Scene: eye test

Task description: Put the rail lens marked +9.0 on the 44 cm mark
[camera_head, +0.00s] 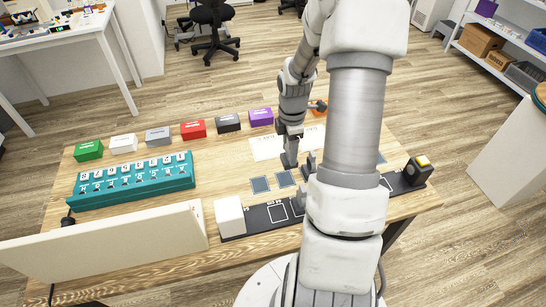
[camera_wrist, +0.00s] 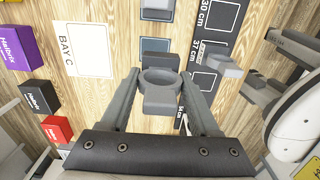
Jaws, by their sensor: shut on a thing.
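My gripper (camera_wrist: 162,76) is shut on a grey rail lens (camera_wrist: 159,98) with a round ring, seen in the wrist view. No marking on it can be read. In the head view my gripper (camera_head: 299,163) is over the table, behind the dark rail (camera_head: 262,219). The wrist view shows the rail with white squares and the labels 30 cm (camera_wrist: 206,15) and 37 cm (camera_wrist: 196,47). A further label (camera_wrist: 181,113), apparently 44 cm, is partly hidden by the right finger. Another grey lens (camera_wrist: 218,60) stands on the rail by the 37 cm label.
A white block (camera_head: 230,216) and a black box with a yellow top (camera_head: 418,170) stand at the rail's ends. Dark square pads (camera_head: 260,184) lie behind the rail. A teal rack (camera_head: 130,184), coloured boxes (camera_head: 193,129) and a white panel (camera_head: 110,243) are to the left. My arm hides much of the right.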

